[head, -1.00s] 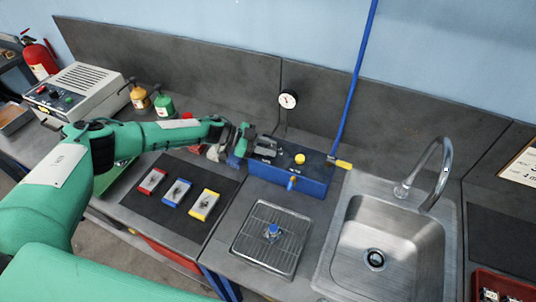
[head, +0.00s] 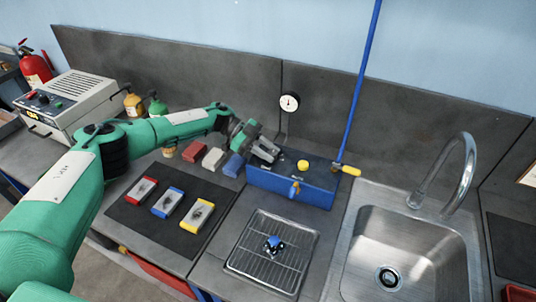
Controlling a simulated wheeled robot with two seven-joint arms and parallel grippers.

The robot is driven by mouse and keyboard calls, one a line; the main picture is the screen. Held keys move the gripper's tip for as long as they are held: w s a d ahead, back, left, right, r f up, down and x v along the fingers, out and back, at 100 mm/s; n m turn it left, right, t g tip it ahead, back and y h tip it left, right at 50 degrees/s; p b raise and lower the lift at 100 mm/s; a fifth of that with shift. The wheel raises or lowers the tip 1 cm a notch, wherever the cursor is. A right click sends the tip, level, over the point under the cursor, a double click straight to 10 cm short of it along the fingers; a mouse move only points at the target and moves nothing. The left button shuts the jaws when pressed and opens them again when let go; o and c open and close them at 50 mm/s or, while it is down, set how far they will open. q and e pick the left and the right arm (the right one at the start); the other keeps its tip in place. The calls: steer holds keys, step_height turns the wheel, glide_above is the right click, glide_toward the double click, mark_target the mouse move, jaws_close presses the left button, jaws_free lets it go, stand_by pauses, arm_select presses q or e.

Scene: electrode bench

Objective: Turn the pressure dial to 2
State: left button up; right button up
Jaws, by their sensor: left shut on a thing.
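A blue box (head: 315,190) stands at the back of the bench. My left gripper (head: 268,155) reaches in from the left and its fingers are shut at the left part of the box's top. They appear to be on the pressure dial, which the fingers hide; its number cannot be read. A yellow knob (head: 303,165) on the box top is right of the fingers and apart from them. A round white gauge (head: 289,102) is on the back panel above; its needle is too small to read. My right gripper is not in view.
A blue hose (head: 358,90) with a yellow-handled valve (head: 347,170) rises beside the box. A steel sink (head: 345,255) and faucet (head: 468,165) stand right. A wire rack tray (head: 245,255) is in front. Several blocks lie on a dark mat (head: 125,213) at left.

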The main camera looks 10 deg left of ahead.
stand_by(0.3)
arm_select(q)
steer(key=o, duration=1)
steer(key=shift+c, duration=0.2)
steer(key=b+v, duration=0.5)
steer(key=v, duration=0.9)
